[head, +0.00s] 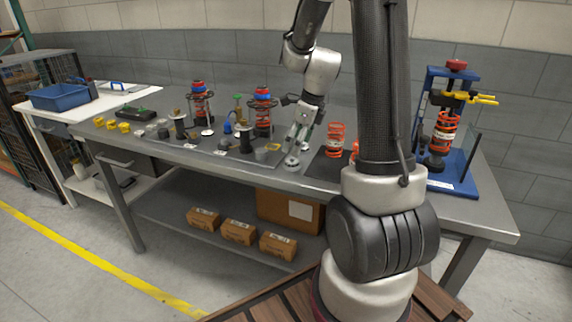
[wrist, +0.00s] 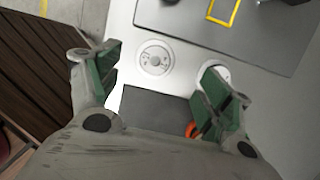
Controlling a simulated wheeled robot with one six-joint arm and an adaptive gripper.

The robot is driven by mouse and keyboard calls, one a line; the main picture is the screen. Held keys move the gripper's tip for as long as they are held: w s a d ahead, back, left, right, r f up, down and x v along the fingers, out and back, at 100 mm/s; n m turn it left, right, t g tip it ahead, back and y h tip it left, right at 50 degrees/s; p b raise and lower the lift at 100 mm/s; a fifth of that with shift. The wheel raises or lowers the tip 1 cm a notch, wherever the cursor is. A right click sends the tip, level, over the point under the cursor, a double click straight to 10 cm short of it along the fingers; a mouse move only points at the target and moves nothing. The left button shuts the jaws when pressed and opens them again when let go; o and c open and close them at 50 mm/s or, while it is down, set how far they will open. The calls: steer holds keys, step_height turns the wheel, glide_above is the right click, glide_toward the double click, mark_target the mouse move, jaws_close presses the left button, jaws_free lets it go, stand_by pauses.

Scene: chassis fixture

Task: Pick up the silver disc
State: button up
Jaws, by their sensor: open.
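A silver disc (wrist: 154,57) with small holes and a centre mark lies flat on the bench top in the wrist view. In the head view it appears to be the disc (head: 292,162) near the bench's front edge. My gripper (head: 298,145) is above the bench close to it, pointing down. In the wrist view its green-padded fingers (wrist: 160,70) are spread wide, with the disc seen between and beyond the tips. Nothing is held. A second pale round piece (wrist: 222,71) is partly hidden behind the right finger.
A dark mat (head: 235,150) with several parts and spring assemblies lies left of my gripper. An orange spring (head: 335,140) stands to the right on another dark mat. A blue press fixture (head: 455,165) is at the right end.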

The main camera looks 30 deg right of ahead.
mark_target(292, 160)
steer(key=x, duration=0.5)
steer(key=shift+s+a+f, duration=0.15)
steer(key=shift+s+f, duration=0.15)
steer(key=shift+f, duration=0.15)
steer(key=shift+c, duration=0.2)
steer(key=c, duration=1.1)
